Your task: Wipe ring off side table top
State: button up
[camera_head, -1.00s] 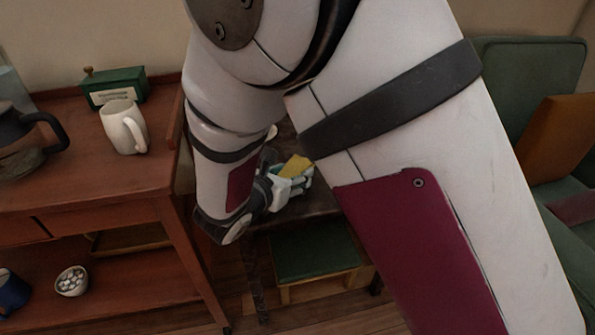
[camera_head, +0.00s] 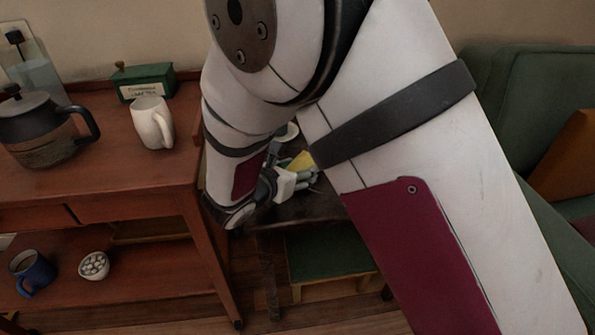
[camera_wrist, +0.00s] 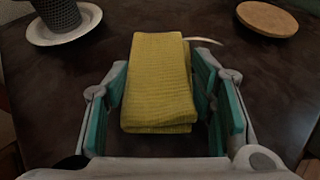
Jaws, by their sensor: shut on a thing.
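My gripper (camera_wrist: 162,110) is shut on a folded yellow cloth (camera_wrist: 160,80), with a teal-lined finger on each side of it. The cloth is over the dark side table top (camera_wrist: 265,75); I cannot tell whether it touches the surface. In the head view, the cloth (camera_head: 301,161) and gripper (camera_head: 292,182) show small beside my arm, over the side table (camera_head: 320,207). Much of the table is hidden behind my arm there. No ring mark can be made out on the visible top.
On the table, a dark patterned cup (camera_wrist: 58,14) stands on a white saucer (camera_wrist: 65,32) at far left, and a round cork coaster (camera_wrist: 267,19) lies far right. A white curved thing (camera_wrist: 205,41) shows behind the cloth. A red-brown cart (camera_head: 110,185) holds a coffee pot (camera_head: 40,130) and mug (camera_head: 152,122).

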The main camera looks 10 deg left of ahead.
jog(key=shift+w+d+r+b, duration=0.1)
jog(key=shift+w+d+b, duration=0.15)
jog(key=shift+d, duration=0.65)
jog(key=shift+w+d+r+b, duration=0.1)
jog(key=shift+w+d, duration=0.15)
jog(key=shift+d, duration=0.6)
jog(key=shift+w+d+f+b, duration=0.1)
jog(key=shift+w+d+b, duration=0.2)
jog(key=shift+d, duration=0.8)
jog(key=shift+w+d+f+b, duration=0.1)
jog(key=shift+w+d+b, duration=0.2)
jog(key=shift+d, duration=0.85)
jog(key=shift+w+d+f+b, duration=0.1)
jog(key=shift+w+d+b, duration=0.2)
jog(key=shift+d, duration=0.8)
jog(key=shift+a, duration=0.1)
jog(key=shift+s+a+r+p, duration=0.1)
jog(key=shift+s+a+p, duration=0.15)
jog(key=shift+a, duration=0.55)
jog(key=shift+s+a+r+p, duration=0.1)
jog(key=shift+s+a+p, duration=0.1)
jog(key=shift+a, duration=0.6)
jog(key=shift+s+a+f, duration=0.1)
jog(key=shift+s+a, duration=0.2)
jog(key=shift+a, duration=0.65)
jog(key=shift+s+a+f, duration=0.1)
jog(key=shift+s+a, duration=0.15)
jog(key=shift+a, duration=0.7)
